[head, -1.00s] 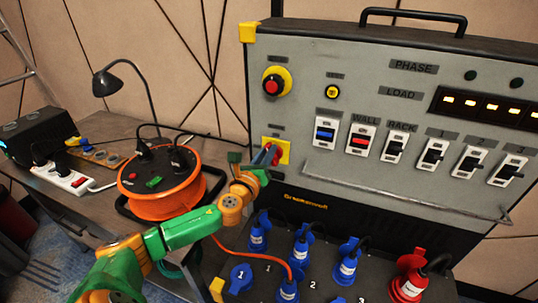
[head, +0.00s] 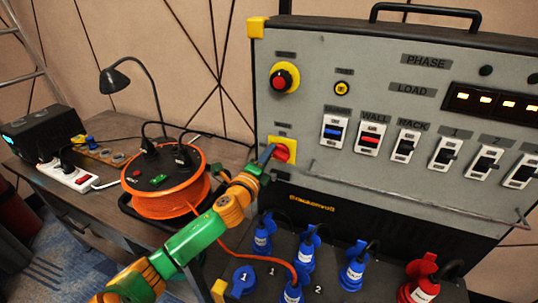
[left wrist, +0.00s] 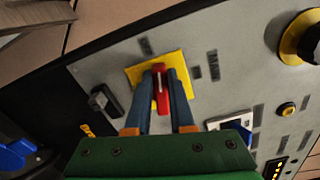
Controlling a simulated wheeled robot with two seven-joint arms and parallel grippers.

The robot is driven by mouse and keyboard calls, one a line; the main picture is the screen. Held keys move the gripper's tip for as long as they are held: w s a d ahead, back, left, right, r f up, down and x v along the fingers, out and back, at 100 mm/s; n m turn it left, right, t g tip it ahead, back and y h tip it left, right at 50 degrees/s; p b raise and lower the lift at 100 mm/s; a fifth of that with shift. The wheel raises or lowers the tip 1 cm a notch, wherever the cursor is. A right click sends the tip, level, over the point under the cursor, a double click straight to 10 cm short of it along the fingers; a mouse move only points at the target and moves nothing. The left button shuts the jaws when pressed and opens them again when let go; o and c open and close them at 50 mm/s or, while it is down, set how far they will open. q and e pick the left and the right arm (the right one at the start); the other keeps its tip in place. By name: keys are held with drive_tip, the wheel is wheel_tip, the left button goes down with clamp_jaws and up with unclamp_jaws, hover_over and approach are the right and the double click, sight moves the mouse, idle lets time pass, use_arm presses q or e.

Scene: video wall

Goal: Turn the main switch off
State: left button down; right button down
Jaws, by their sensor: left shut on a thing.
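The main switch is a red rotary handle (head: 284,151) on a square yellow plate (head: 291,161), low on the left side of the grey panel. In the left wrist view the red handle (left wrist: 162,92) stands between the two blue fingers over the yellow plate (left wrist: 135,74). My left gripper (head: 268,154) reaches the switch from the lower left and is shut on the handle. In the left wrist view the fingers (left wrist: 161,84) lie along both sides of it. My right gripper is not in view.
A red-and-yellow emergency button (head: 283,79) sits above the switch. Rocker switches (head: 370,138) and a metal rail (head: 400,188) lie to the right. Blue plugs (head: 305,245) stand below. An orange cable reel (head: 165,190) and a black lamp (head: 115,80) are on the table at left.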

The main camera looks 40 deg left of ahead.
use_arm(q)
drive_tip(key=shift+f+n, duration=0.2)
drive_tip(key=shift+n, duration=0.55)
drive_tip(key=shift+f+n, duration=0.15)
drive_tip(key=shift+n, duration=0.6)
drive_tip(key=c, duration=0.8)
unclamp_jaws()
drive_tip(key=v, duration=0.7)
drive_tip(key=shift+s+b, duration=0.1)
drive_tip(key=shift+b, duration=0.3)
drive_tip(key=shift+a, duration=0.1)
